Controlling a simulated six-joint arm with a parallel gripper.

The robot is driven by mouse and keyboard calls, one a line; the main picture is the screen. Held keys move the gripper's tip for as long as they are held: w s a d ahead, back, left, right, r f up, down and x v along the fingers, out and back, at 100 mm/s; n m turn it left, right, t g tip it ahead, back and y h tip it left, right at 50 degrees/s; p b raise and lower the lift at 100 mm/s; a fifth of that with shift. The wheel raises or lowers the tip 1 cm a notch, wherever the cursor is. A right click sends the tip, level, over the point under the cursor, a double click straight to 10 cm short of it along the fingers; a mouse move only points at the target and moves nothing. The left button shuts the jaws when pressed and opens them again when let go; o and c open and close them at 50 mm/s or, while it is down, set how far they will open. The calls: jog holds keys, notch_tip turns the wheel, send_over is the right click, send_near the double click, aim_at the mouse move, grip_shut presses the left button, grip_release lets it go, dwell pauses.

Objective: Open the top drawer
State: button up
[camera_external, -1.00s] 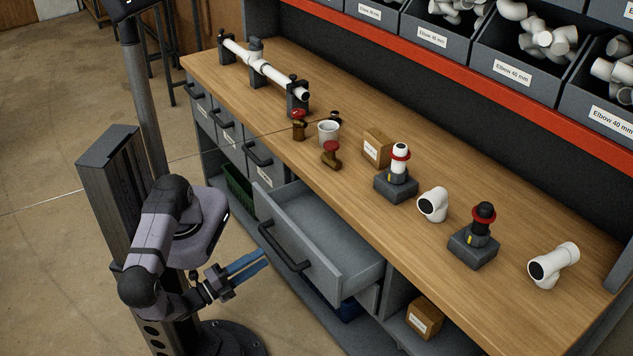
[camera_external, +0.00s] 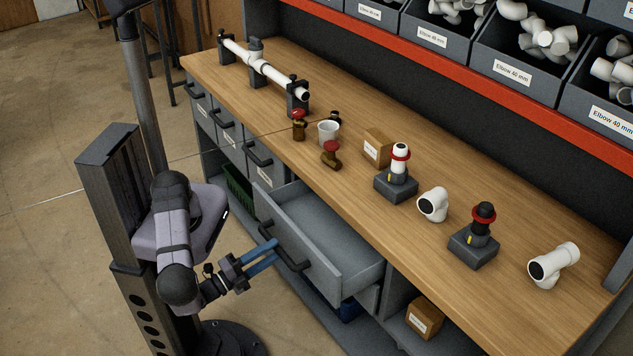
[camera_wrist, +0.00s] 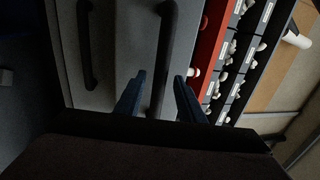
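The top drawer (camera_external: 335,268) is grey and stands pulled out from under the wooden bench, its inside showing. Its dark bar handle (camera_external: 283,246) runs along the front. In the wrist view, a dark handle (camera_wrist: 166,45) passes through the gap between my fingertips. My gripper (camera_external: 277,251) is open, with two blue fingers apart at the drawer front, close to the handle. The fingers also show in the wrist view (camera_wrist: 160,76), with no visible grip on the bar. I cannot tell how deep the bar sits between them.
Closed drawers with dark handles (camera_external: 228,135) are to the left. A cardboard box (camera_external: 424,318) sits on the lower shelf at right. On the bench (camera_external: 480,185) are a white cup (camera_external: 328,133), a small box (camera_external: 377,148), valves and white pipe fittings. The floor at left is open.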

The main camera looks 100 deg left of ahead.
jog(key=shift+x, duration=1.25)
jog(key=shift+c, duration=0.6)
grip_shut()
